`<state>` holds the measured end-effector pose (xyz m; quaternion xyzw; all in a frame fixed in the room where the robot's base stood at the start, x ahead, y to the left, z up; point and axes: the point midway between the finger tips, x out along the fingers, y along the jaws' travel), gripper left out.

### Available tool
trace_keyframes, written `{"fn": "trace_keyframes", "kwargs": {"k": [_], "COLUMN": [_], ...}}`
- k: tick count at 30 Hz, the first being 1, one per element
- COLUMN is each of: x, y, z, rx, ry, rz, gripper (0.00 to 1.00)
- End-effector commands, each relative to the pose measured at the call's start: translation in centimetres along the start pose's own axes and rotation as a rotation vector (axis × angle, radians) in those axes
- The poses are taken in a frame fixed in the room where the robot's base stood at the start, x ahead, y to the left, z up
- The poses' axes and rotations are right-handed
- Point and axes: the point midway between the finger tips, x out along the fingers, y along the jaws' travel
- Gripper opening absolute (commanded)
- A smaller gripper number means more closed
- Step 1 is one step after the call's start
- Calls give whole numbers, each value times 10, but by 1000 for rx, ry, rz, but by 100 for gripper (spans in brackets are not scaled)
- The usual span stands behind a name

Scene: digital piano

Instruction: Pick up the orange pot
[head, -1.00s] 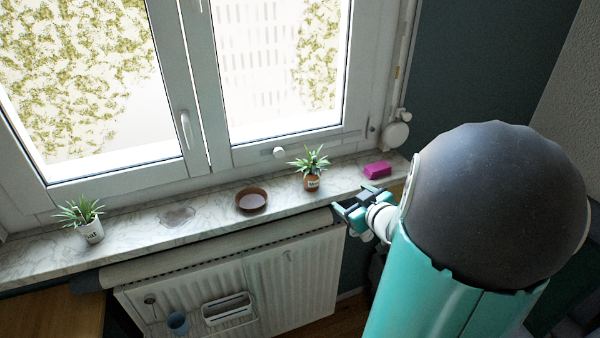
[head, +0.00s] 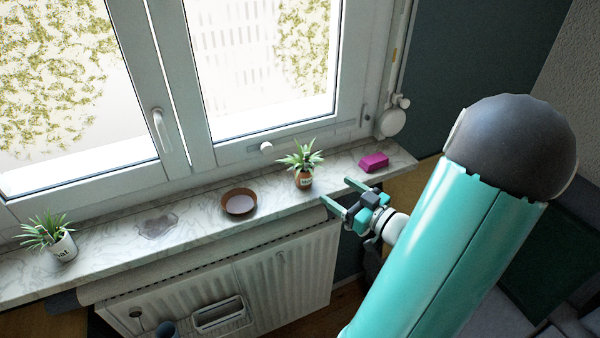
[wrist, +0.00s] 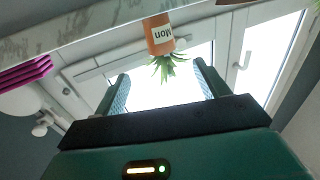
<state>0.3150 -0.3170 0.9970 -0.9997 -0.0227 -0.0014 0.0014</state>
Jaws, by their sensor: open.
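The orange pot (head: 304,181) holds a spiky green plant and stands upright on the marble window sill. In the wrist view the orange pot (wrist: 158,35) appears upside down with a white label, beyond the gap between my fingers. My gripper (head: 336,193) is open and empty. It is at the sill's front edge, to the right of the orange pot and apart from it. In the wrist view both fingers of my gripper (wrist: 160,92) are spread wide.
A brown saucer (head: 239,213) and a white potted plant (head: 63,246) stand on the marble sill (head: 110,258) to the left. A magenta block (head: 374,162) lies to the right. The window (head: 270,80) is behind, a radiator (head: 290,275) below.

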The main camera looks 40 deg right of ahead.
Motion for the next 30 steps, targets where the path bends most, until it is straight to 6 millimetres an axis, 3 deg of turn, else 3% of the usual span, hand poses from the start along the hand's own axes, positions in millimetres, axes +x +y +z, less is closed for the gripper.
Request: {"fn": "trace_keyframes", "kwargs": {"k": [12, 17, 27, 30], "x": [70, 82, 129, 133], "y": [-3, -2, -2, -1], "z": [0, -1, -2, -3], "rx": [0, -1, 0, -1], "ry": [-1, 0, -1, -2], "rz": [-4, -4, -6, -4], "gripper": [74, 74, 74, 74]}}
